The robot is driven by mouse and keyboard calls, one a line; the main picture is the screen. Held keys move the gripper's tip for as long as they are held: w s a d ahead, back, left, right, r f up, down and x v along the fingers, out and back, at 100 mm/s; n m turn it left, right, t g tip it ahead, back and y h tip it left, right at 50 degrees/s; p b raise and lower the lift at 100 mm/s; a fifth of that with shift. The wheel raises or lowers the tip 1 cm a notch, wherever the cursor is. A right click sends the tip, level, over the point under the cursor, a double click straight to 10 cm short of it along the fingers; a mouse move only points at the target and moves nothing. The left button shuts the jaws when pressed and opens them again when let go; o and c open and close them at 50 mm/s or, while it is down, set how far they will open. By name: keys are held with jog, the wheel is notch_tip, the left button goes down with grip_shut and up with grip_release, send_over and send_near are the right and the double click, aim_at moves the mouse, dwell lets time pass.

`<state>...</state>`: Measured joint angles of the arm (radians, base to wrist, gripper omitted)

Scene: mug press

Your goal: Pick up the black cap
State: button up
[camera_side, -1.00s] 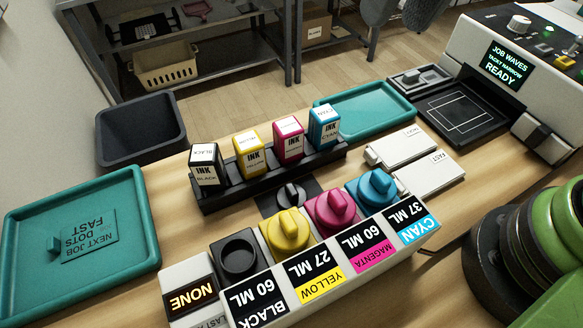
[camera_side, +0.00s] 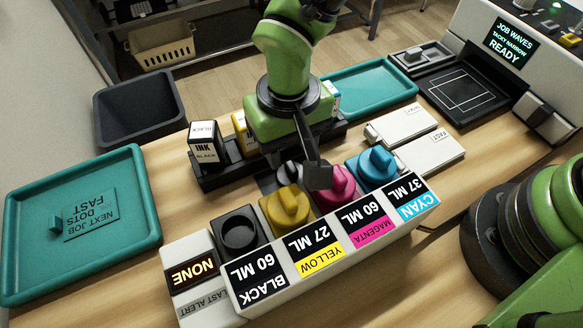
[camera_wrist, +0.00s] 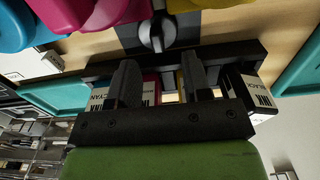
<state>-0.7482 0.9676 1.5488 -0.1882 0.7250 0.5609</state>
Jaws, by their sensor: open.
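The black cap (camera_side: 288,173) lies on a small dark mat between the ink bottle rack and the row of tanks. In the side view my gripper partly covers it. The wrist view shows the cap (camera_wrist: 157,34) whole, with a light grey bar across its top. My gripper (camera_side: 308,172) is above the work, tilted over the rack, its fingers near the cap and the magenta cap. In the wrist view my gripper (camera_wrist: 158,72) has its two fingers well apart with nothing between them, and the cap lies beyond the fingertips. The black tank's opening (camera_side: 240,232) is uncovered.
The yellow cap (camera_side: 287,208), magenta cap (camera_side: 338,190) and cyan cap (camera_side: 372,166) sit on their tanks close by. The bottle rack (camera_side: 215,180) stands behind, its black bottle (camera_side: 205,146) at the left end. Teal trays lie left (camera_side: 145,250) and back right (camera_side: 408,88).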

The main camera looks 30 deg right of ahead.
aim_at(291, 166)
notch_tip(291, 166, down, 5)
jog(key=shift+d+r, duration=0.1)
jog(key=shift+d, duration=0.05)
grip_shut()
jog(key=shift+r, duration=0.1)
